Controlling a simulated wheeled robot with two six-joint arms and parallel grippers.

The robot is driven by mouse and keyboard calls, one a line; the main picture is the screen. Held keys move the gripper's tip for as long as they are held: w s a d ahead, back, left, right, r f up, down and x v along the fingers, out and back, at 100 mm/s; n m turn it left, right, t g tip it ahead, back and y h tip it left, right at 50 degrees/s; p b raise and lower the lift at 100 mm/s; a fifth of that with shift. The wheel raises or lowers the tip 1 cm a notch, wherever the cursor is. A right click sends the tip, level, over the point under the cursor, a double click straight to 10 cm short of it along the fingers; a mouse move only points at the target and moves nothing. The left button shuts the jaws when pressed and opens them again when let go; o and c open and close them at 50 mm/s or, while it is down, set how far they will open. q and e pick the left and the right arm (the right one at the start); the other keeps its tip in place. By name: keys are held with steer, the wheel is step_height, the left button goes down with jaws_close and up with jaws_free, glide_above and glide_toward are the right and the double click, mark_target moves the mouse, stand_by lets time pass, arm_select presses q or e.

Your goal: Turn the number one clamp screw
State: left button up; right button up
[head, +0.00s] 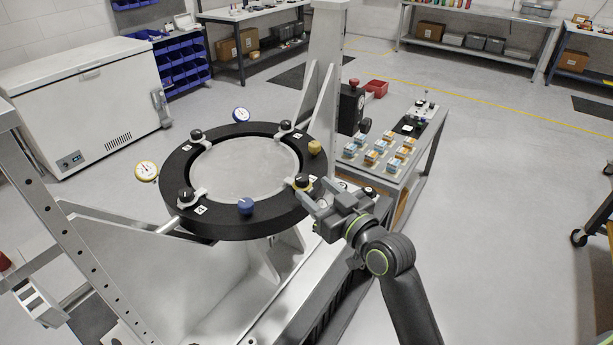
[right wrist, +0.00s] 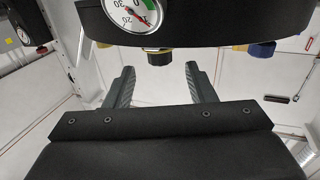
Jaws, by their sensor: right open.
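A black ring fixture (head: 178,218) holds a round pale mirror (head: 245,168). Black clamp screws stand around the ring: near right (head: 302,180), near left (head: 185,193), back left (head: 197,134) and back right (head: 285,125). Their small white number tags are too small to read, so I cannot tell which is number one. My right gripper (head: 314,209) is open and empty, just outside the ring beside the near-right screw. In the right wrist view, a black knob with a yellow band (right wrist: 159,56) lies beyond the gap between the open fingers (right wrist: 160,72), apart from them. My left gripper is not in view.
A blue knob (head: 246,206) and a yellow knob (head: 314,147) also sit on the ring. A yellow-rimmed gauge (head: 146,171) and a blue-rimmed gauge (head: 241,115) stick out at its edge. A metal post (head: 323,70) rises behind. A bench (head: 420,150) with small boxes stands right.

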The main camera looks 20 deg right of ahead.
mark_target(309, 184)
steer(key=shift+p+x, duration=0.5)
steer(key=shift+x, duration=1.6)
steer(key=c, duration=1)
steer(key=shift+o, duration=0.2)
steer(key=shift+d+f+n+y+b, duration=0.1)
steer(key=shift+f+n+y+b, duration=0.2)
steer(key=shift+b, duration=0.55)
steer(key=n+g+y+b, duration=0.3)
steer(key=b, duration=0.4)
steer(key=n+g+y+b, duration=0.3)
steer(key=b, duration=0.5)
steer(key=w+n+g+y+b, duration=0.1)
steer(key=n+g+y+b, duration=0.2)
steer(key=b, duration=0.4)
steer(key=shift+d+g+y+b, duration=0.35)
steer(key=shift+d+g+y, duration=0.05)
steer(key=shift+y, duration=0.2)
steer(key=shift+r+n+g+y+b, duration=0.1)
steer(key=shift+n+g+y+b, duration=0.2)
steer(key=shift+n+g+b, duration=0.55)
steer(key=shift+r+n+g+y+b, duration=0.15)
steer(key=shift+n+g+y+b, duration=0.25)
steer(key=shift+g, duration=0.75)
steer(key=shift+w, duration=0.1)
